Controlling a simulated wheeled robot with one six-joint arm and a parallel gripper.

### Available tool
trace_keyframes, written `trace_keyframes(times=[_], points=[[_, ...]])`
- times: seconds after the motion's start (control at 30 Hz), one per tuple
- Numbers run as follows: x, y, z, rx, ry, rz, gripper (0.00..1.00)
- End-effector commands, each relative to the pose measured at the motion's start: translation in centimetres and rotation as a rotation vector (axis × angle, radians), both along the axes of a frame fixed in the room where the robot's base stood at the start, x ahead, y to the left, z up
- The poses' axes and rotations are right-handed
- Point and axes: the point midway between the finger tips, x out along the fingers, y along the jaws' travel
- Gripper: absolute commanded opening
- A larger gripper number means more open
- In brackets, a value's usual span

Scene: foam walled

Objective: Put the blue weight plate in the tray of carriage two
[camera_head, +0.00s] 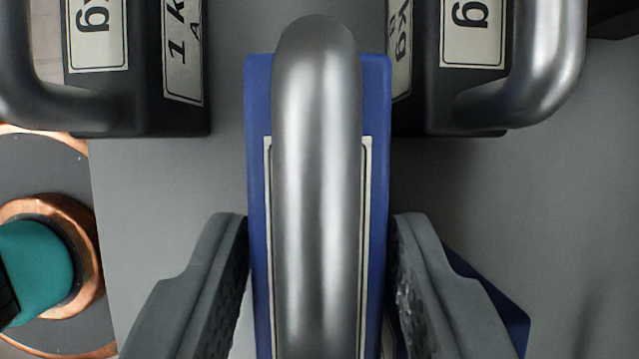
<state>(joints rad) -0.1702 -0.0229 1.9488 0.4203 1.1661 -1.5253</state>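The blue weight plate (258,110) fills the middle of the view, with a pale label and a thick metal handle (317,150) running along it. My gripper (320,225) has one finger on each side of the plate's blue body. Both fingertips lie right beside its edges; whether they press on it I cannot tell. The plate's near end runs out of view at the bottom. No tray or carriage can be made out.
Dark weights with metal handles stand close behind at the left (140,115) and right (430,110). A copper-ringed round fitting with a teal centre (35,265) is at the lower left. Another blue corner (505,310) shows behind the right finger. Grey surface is bare at the right.

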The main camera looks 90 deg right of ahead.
Motion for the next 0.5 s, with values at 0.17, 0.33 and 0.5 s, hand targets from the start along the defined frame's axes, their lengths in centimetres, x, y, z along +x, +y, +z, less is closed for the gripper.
trace_keyframes(times=[0.17,0.33,0.5], points=[[0.01,-0.02,0.02,0.000,0.000,0.000,0.32],[0.01,-0.03,0.03,0.000,0.000,0.000,0.00],[0.01,-0.04,0.04,0.000,0.000,0.000,0.00]])
